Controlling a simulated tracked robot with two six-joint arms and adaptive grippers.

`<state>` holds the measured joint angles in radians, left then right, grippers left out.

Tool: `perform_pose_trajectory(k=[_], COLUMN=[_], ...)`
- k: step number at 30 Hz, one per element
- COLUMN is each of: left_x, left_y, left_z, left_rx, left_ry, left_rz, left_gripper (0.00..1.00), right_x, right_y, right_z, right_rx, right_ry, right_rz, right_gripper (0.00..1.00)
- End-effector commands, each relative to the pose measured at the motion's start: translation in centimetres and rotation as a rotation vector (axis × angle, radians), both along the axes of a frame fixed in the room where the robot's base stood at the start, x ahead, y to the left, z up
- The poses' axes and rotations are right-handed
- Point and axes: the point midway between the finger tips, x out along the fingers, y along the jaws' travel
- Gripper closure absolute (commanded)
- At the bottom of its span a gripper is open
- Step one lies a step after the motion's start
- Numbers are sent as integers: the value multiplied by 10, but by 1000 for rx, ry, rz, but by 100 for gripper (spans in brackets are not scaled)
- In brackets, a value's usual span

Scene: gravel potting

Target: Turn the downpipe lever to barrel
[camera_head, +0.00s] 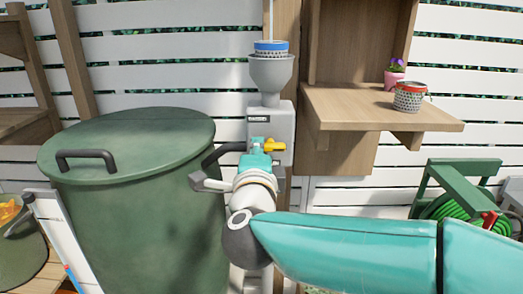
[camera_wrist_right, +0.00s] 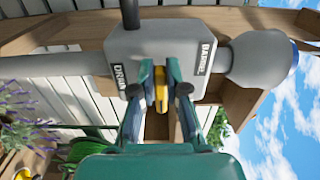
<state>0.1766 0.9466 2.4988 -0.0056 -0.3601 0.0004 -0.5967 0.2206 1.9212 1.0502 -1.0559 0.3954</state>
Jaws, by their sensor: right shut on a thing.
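The downpipe lever is a yellow handle (camera_head: 275,147) on the front of a grey diverter box (camera_head: 283,118). It points to the right in the head view. In the wrist view the yellow handle (camera_wrist_right: 160,88) sits between the two fingers of my right gripper (camera_wrist_right: 161,82), which is shut on it. The box shows a DRAIN label on the left and a BARREL label on the right in the wrist view. In the head view my right gripper (camera_head: 258,150) covers part of the box's lower front. My left gripper is not in view.
A green lidded barrel (camera_head: 150,215) stands left of the box, joined by a dark pipe (camera_head: 222,152). A grey funnel (camera_head: 271,75) is above. A wooden shelf (camera_head: 375,112) at right holds a patterned pot (camera_head: 408,97). A green hose reel (camera_head: 455,190) stands lower right.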

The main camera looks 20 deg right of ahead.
Motion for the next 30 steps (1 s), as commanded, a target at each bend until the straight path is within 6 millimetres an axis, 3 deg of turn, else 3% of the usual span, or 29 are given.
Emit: perform_pose_trajectory(k=[4, 5, 9, 22, 30], left_x=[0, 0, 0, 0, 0], left_y=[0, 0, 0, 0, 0], left_z=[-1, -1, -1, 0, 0], left_rx=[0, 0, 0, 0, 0], left_ry=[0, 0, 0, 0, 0], left_rz=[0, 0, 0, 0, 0], left_gripper=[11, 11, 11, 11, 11], right_x=[0, 0, 0, -7, -49], right_y=[3, 3, 3, 4, 16], right_z=[-6, -7, -6, -2, -2], right_rx=[-3, -3, -2, 0, -1], right_ry=[14, 15, 12, 4, 5], right_rz=[6, 6, 6, 5, 9], right_gripper=[100, 85, 62, 61, 61])
